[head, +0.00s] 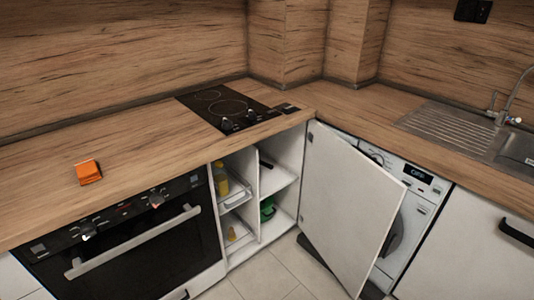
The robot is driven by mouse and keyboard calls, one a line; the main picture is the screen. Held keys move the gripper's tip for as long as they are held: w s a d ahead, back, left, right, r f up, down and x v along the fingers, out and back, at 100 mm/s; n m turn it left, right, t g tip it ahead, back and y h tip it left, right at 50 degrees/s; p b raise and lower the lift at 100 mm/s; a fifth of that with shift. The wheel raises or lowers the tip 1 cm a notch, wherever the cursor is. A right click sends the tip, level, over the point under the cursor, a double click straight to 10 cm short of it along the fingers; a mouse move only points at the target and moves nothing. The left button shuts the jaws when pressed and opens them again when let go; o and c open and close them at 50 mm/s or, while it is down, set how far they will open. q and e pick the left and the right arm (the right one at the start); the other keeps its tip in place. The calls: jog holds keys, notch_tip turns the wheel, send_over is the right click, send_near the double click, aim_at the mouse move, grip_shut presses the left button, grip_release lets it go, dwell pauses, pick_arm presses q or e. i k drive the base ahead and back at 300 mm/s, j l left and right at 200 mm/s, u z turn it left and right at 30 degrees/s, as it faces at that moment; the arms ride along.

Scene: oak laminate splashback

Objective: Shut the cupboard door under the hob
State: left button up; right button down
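The white cupboard door (350,208) stands wide open in the head view, swung out to the right on its right-hand side. It partly covers the washing machine (415,215) behind it. The hob (232,109) is set in the worktop above the open cupboard (249,238). Inside the cupboard are shelves with a yellow item (221,181) on the left and a green item (267,209) on the right. Neither of my grippers is in the head view.
An oven (130,245) with a long bar handle is left of the cupboard. An orange object (88,172) lies on the worktop (135,140). A sink (519,148) with a tap is at the right. Tiled floor (262,277) is clear in front of the cupboard.

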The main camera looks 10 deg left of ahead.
aim_at(349, 205)
jog(key=i+l, duration=0.1)
jog(key=l, duration=0.3)
jog(key=i+l, duration=0.15)
jog(key=l, duration=0.3)
jog(key=i+l, duration=0.1)
jog(key=l, duration=0.3)
jog(key=i+l, duration=0.1)
jog(key=l, duration=0.3)
jog(key=l+u, duration=0.1)
jog(key=u, duration=0.35)
jog(key=l+u, duration=0.1)
jog(key=u, duration=0.3)
jog(key=l+u, duration=0.1)
jog(key=u, duration=0.35)
jog(key=l+z, duration=0.1)
jog(key=l, duration=0.15)
jog(key=k+l, duration=0.15)
jog(key=l+z, duration=0.05)
